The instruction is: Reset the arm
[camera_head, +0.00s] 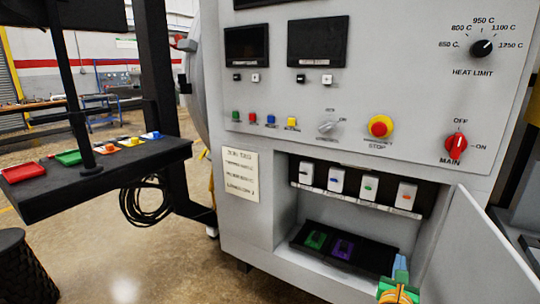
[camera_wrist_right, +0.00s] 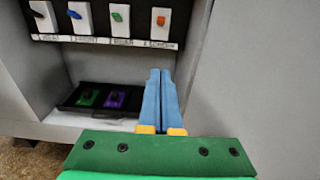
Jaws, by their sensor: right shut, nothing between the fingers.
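My right gripper (camera_head: 401,264) is at the bottom right of the head view, in front of the open lower compartment of the grey furnace cabinet (camera_head: 244,120). Its blue fingers are together with nothing between them; they also show in the right wrist view (camera_wrist_right: 161,76), pointing toward the compartment. In the head view they overlap the right end of a black tray (camera_head: 372,258) holding a green piece (camera_head: 316,240) and a purple piece (camera_head: 343,249). I cannot tell whether the fingers touch anything. My left gripper is out of view.
Several white switches (camera_head: 371,187) line the compartment's upper part. Its door (camera_head: 478,248) stands open at the right. The panel above has a red main knob (camera_head: 456,146) and a stop button (camera_head: 380,126). A black shelf (camera_head: 110,165) with coloured trays stands at left.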

